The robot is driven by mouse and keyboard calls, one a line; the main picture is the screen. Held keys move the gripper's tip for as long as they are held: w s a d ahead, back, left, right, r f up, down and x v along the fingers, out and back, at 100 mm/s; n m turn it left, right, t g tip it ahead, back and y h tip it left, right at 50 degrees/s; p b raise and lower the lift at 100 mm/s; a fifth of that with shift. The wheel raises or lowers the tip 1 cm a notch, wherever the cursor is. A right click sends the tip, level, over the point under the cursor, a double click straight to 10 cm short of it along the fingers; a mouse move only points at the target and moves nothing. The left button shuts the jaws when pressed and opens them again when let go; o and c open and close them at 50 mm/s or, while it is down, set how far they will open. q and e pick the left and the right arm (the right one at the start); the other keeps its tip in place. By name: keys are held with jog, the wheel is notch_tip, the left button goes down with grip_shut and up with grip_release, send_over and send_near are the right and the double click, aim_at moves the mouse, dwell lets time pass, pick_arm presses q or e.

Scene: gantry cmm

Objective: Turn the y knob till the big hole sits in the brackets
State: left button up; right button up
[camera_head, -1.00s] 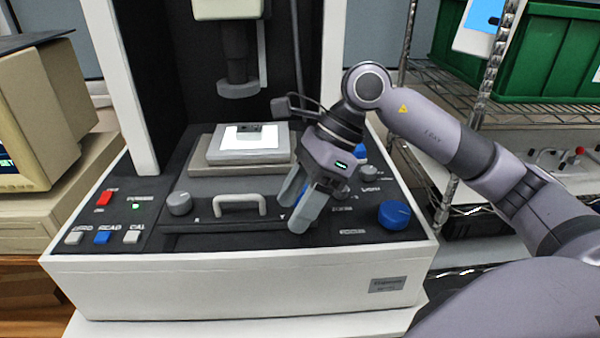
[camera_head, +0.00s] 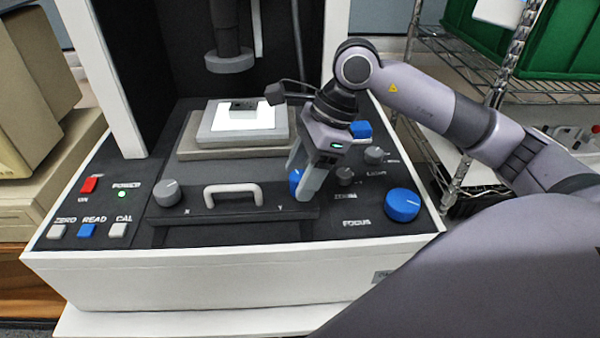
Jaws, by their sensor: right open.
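My right gripper (camera_head: 301,180) is open, pointing down at the right end of the stage's front panel, near the Y mark. A blue knob (camera_head: 295,181), apparently the y knob, shows between its fingers and is mostly hidden by them; I cannot tell whether they touch it. The grey x knob (camera_head: 167,193) stands at the left end. A small dark part (camera_head: 243,104) lies on the lit white stage plate (camera_head: 255,121) under the lens (camera_head: 229,62). Its holes are too small to make out. No brackets show. My left gripper is out of view.
A metal handle (camera_head: 233,195) stands between the two knobs. A large blue focus knob (camera_head: 402,205) and small grey knobs (camera_head: 374,155) sit to the right. Red, blue and white buttons (camera_head: 87,230) are at the left. A beige monitor (camera_head: 35,60) is cut off at the left edge.

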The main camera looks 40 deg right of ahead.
jog(key=shift+w+a+f, duration=0.1)
jog(key=shift+a+f, duration=0.1)
jog(key=shift+f, duration=0.4)
jog(key=shift+c, duration=0.2)
jog(key=c, duration=1)
jog(key=m+t+b, duration=0.1)
jog(key=m+b, duration=0.1)
jog(key=m, duration=0.1)
jog(key=shift+f+m+h+b, duration=0.1)
jog(key=shift+m+h+b, duration=0.2)
jog(key=shift+b, duration=0.1)
jog(key=shift+m+t+h+b, duration=0.35)
jog(key=shift+m+b, duration=0.2)
jog(key=shift+m, duration=0.6)
jog(key=shift+m+t+h+b, duration=0.25)
jog(key=shift+m+h+b, duration=0.25)
jog(key=shift+m, duration=0.65)
